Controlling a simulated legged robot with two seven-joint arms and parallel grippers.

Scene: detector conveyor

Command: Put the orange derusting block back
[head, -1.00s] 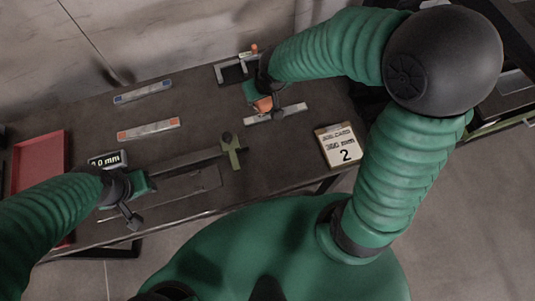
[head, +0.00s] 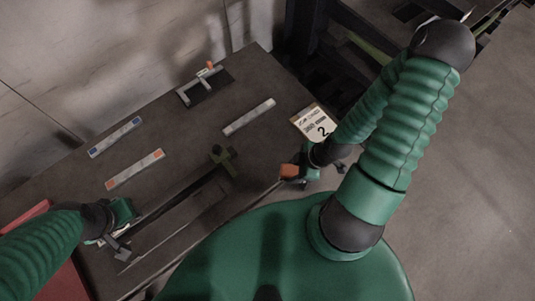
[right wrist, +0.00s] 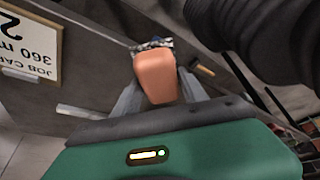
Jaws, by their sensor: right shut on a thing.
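The orange derusting block (head: 289,171) is in my right gripper (head: 297,172), by the table's front right edge. The right wrist view shows the orange block (right wrist: 157,75) between both fingers, with a grey-white patch at its far end. My left gripper (head: 118,222) is at the left end of a long dark caliper-like tool (head: 185,200) on the table. Its fingers are too small and dark to tell whether they are shut.
A bare metal bar (head: 249,117) and two bars with coloured ends (head: 115,137) (head: 135,169) lie on the table (head: 170,110). A bracket-shaped tool with an orange part (head: 205,86) stands at the back. A job card (head: 314,123) lies at right, a red tray (head: 62,276) at left.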

